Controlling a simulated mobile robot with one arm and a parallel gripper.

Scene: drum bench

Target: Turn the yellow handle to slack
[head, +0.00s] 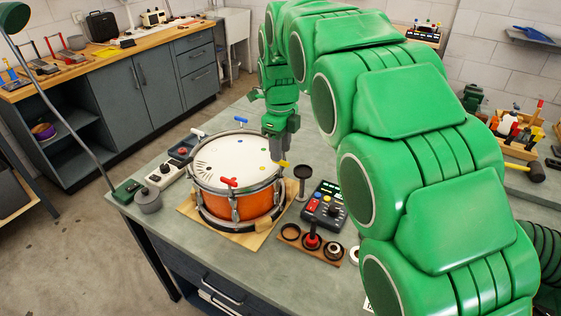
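The yellow handle (284,165) is a small T-shaped key at the right side of the rim of the orange drum (236,201). Only a small part of it shows, just below my gripper (281,158). My gripper points down over the right edge of the drum, with its fingers close above or at the yellow handle. I cannot tell if they touch it, and the gap between the fingers is not clear.
The drum sits on a wooden board (192,212) on the grey bench (165,230). A dark stand (302,178), a control box (325,204) and a wooden tray (290,240) with round parts stand to its right. A grey cylinder (148,201) stands left. My arm covers the right side.

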